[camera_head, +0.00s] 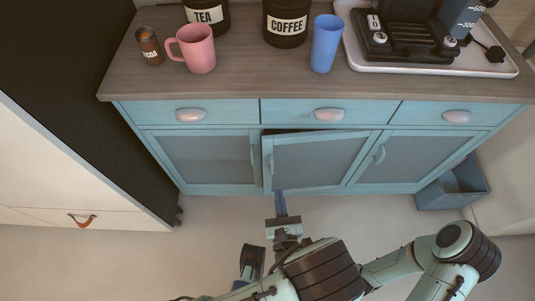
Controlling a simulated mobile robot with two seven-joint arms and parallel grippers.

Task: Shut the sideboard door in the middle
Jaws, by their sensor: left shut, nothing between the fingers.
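The sideboard (230,112) is light blue with a wooden top. Its middle door (310,160) has a grey panel and stands ajar, its left edge swung out toward me. A dark gap shows above its top edge. Its pale handle (271,163) is near the left edge. The left door (205,158) and right door (410,158) look shut. My left gripper (280,196) is shut and empty, with its fingers pointing at the lower left corner of the middle door. I cannot tell whether they touch it.
Three drawers with pink pulls, such as the middle drawer (325,115), look shut. On top stand a pink mug (198,50), a blue cup (325,45), canisters and a coffee machine on a tray. A blue-grey bin (455,188) stands at the right. The floor in front is clear.

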